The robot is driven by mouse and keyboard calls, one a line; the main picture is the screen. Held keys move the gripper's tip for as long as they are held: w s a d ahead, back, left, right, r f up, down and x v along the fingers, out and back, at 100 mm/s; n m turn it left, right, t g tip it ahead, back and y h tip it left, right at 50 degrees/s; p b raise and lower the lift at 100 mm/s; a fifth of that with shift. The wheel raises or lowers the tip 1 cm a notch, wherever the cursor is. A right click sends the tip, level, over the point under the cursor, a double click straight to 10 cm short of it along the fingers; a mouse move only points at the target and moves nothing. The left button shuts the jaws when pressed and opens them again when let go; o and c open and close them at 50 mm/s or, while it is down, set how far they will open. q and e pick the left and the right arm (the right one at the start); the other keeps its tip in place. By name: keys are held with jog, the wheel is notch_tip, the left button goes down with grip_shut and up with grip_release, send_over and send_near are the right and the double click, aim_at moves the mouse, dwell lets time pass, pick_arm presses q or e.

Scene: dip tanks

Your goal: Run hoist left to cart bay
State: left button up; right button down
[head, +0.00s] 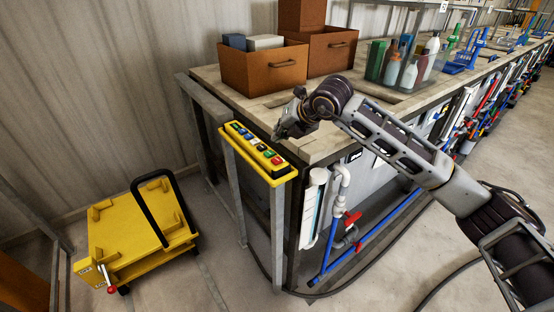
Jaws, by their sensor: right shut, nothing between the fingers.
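A yellow control box (240,134) is fixed on a grey post at the front corner of the bench. It carries a row of coloured buttons, with green, blue, yellow and red ones among them. My right gripper (283,131) is shut and empty, just above and to the right of the control box, apart from the buttons as far as I can tell. A yellow cart (130,232) with a black push handle stands on the floor at the left. The hoist cannot be made out. My left gripper is out of view.
The wooden bench (318,147) holds brown drawer boxes (262,72) and a clear bin of bottles (432,66). Blue pipes (372,237) with red valves run along its front. Blue racks (466,52) stand further back. Floor is clear between cart and bench.

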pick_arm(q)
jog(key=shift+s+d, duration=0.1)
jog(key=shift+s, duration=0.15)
